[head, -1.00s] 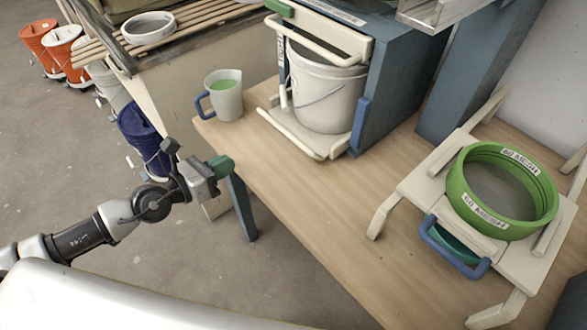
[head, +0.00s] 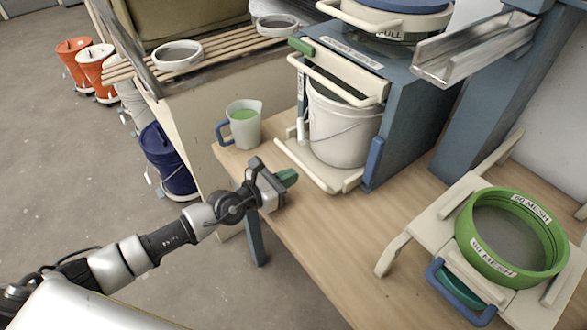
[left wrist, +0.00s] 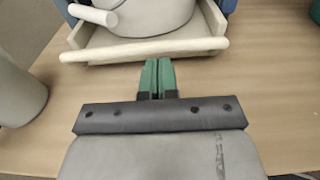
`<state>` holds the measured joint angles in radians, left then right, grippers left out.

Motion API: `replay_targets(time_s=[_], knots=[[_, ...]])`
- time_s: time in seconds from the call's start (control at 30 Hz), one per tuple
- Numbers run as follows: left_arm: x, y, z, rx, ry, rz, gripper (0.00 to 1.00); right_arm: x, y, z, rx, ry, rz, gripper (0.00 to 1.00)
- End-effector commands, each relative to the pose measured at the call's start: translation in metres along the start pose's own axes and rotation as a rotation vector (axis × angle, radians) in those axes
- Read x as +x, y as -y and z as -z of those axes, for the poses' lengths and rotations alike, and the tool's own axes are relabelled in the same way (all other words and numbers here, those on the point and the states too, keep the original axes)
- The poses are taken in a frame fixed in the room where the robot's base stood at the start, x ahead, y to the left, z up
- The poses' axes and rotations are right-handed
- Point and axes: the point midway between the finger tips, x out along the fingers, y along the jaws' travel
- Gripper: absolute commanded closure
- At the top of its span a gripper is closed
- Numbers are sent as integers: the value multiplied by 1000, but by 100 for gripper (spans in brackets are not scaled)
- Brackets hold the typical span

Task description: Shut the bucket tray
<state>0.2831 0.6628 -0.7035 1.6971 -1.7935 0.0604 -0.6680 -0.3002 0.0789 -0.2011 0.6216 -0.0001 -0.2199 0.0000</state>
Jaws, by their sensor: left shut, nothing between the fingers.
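The bucket tray (head: 318,180) is a cream tray with a front bar, pulled out of the blue cabinet (head: 420,110). A white bucket (head: 343,130) with a wire handle stands on it. In the left wrist view the tray's front bar (left wrist: 160,49) runs across the top, with the bucket (left wrist: 145,14) behind it. My left gripper (head: 290,177) has green fingertips. It is shut and empty in front of the tray, and its fingertips (left wrist: 158,65) point at the middle of the bar, just short of it. My right gripper is not in view.
A jug of green liquid (head: 243,125) stands left of the tray; it also shows at the left wrist view's left edge (left wrist: 18,92). A green sieve (head: 510,237) sits on a cream stand at the right. The table (head: 330,230) between is clear.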

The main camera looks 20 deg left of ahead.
Motion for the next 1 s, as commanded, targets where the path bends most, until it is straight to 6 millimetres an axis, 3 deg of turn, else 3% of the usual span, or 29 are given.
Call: replay_targets(time_s=[0.2,0.57,0.83,1.0], knots=[[14,0,-4,-1,-1,1,100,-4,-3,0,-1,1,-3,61],[17,0,-4,-2,-1,0,100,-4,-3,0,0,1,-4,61],[68,0,-11,-4,3,-1,100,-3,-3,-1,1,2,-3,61],[86,0,-13,-2,0,0,100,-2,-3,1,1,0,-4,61]])
